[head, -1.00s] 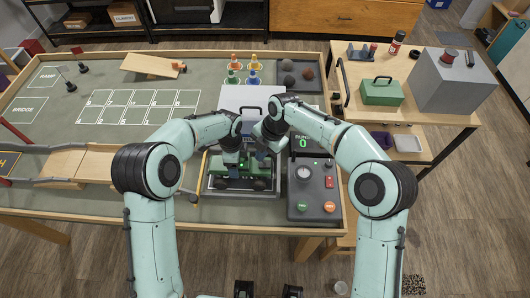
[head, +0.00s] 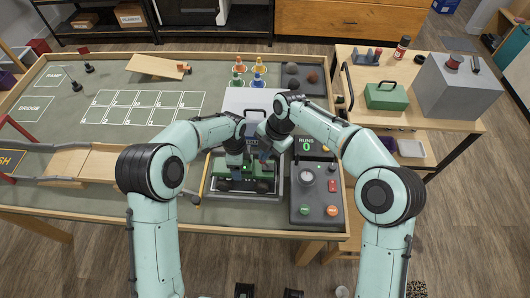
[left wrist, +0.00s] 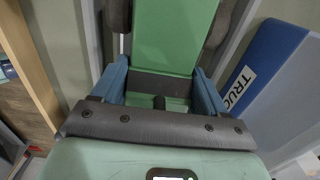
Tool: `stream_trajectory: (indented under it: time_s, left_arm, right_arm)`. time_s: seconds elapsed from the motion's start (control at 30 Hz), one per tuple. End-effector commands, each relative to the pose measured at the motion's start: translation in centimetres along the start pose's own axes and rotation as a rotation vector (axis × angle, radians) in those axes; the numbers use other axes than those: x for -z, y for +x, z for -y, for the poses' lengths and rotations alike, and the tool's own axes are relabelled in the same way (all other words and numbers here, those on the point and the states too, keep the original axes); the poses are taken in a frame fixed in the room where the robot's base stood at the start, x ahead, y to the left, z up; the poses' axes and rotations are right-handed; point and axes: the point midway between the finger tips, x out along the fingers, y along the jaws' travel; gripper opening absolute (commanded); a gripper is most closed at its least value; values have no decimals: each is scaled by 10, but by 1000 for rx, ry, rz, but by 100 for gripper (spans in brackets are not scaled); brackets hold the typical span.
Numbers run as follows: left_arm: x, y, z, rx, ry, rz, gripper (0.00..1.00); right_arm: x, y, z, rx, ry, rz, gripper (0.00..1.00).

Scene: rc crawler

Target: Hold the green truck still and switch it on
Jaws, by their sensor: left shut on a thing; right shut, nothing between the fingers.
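The green truck (head: 234,185) stands on its wheels in a grey, framed tray (head: 222,194) at the table's front edge. My left gripper (head: 234,168) points down onto the truck's left part. In the left wrist view, its blue fingers are shut on the truck's green body (left wrist: 175,35), one on each side. My right gripper (head: 265,154) is shut and empty, pointing down over the truck's right part. I cannot tell whether its tips touch the truck. The switch is not visible, and the arms hide much of the truck's top.
A grey control panel (head: 314,218) with a gauge and buttons stands right of the tray, with a green 0 display behind. A white box (head: 240,98) is behind the grippers. A wooden bridge (head: 98,165) lies left. The gridded mat at back left is mostly free.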

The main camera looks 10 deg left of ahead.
Motion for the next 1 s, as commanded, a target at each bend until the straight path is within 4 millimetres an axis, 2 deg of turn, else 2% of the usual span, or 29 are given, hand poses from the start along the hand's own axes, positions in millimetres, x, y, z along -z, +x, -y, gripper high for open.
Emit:
stream_trajectory:
  time_s: [0.23, 0.3, 0.6, 0.8, 1.0]
  left_arm:
    - [-1, 3, -2, -6, 0, 2, 18]
    - [-1, 3, -2, -6, 0, 2, 18]
    - [-1, 3, -2, -6, 1, 3, 18]
    - [-1, 3, -2, -6, 2, 3, 18]
    - [-1, 3, -2, -6, 2, 3, 18]
  right_arm:
    - [18, -34, 15, -4, -1, 3, 0]
    - [25, -43, 2, -6, -3, 1, 0]
    - [50, -86, -32, -3, -2, 1, 0]
    - [58, -99, -41, -1, 0, 1, 0]
    - [59, -101, -43, 0, 0, 0, 0]
